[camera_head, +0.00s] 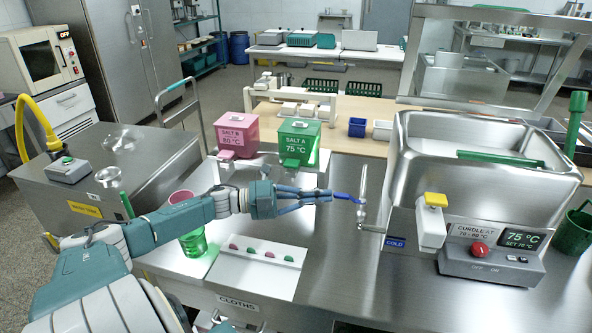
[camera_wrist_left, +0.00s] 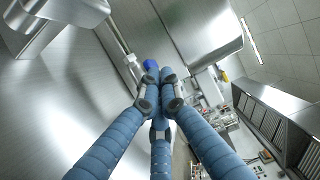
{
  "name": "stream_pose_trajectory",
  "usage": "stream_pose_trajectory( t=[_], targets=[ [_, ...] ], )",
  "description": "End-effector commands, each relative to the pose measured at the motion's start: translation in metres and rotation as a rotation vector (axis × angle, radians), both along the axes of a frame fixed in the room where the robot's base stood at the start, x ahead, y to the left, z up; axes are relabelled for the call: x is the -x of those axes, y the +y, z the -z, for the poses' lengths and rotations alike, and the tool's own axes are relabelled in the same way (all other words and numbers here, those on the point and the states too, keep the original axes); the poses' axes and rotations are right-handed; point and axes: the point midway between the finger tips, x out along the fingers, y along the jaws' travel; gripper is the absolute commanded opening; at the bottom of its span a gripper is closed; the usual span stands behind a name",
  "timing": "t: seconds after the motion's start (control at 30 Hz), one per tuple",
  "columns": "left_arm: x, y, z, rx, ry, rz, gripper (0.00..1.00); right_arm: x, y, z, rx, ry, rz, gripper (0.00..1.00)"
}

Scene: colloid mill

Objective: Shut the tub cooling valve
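The tub cooling valve has a blue lever (camera_head: 347,198) on an upright metal pipe (camera_head: 363,190), left of the steel tub (camera_head: 490,135) and near a blue COLD label (camera_head: 396,243). The lever points left, nearly level. My left gripper (camera_head: 327,197) reaches in from the left, its fingers drawn together, with the tips at the lever's free end. In the left wrist view, the blue lever end (camera_wrist_left: 152,63) shows just past the fingertips (camera_wrist_left: 160,88); whether they touch it I cannot tell. Nothing is visibly held. My right gripper is not in view.
A control box with a red knob (camera_head: 480,249) and a yellow-topped tap (camera_head: 435,200) stand at the tub's front. Pink (camera_head: 236,135) and green (camera_head: 299,142) salt boxes stand behind my left arm. A white tray (camera_head: 257,270) lies below it. The steel counter below the lever is clear.

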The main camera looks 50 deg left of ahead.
Motion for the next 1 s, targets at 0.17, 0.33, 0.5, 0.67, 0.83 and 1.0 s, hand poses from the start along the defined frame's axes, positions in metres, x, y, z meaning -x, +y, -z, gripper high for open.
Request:
stream_pose_trajectory(
  t=[0.17,0.33,0.5,0.67,0.83,1.0],
  targets=[
    [0.031,0.018,0.004,-0.002,0.010,0.010,0.00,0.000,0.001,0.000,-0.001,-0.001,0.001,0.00],
    [0.058,0.034,0.005,-0.003,0.009,0.019,0.00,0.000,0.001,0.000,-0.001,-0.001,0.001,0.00],
    [0.076,0.046,0.004,-0.001,0.008,0.023,0.00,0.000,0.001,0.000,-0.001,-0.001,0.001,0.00],
    [0.084,0.051,0.004,-0.001,0.006,0.027,0.00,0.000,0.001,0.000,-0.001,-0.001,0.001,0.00],
    [0.085,0.051,0.004,-0.001,0.006,0.028,0.00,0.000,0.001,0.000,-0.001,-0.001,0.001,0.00],
    [0.084,0.051,0.004,-0.001,0.006,0.029,0.00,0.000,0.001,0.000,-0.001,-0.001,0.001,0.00]
  ],
)
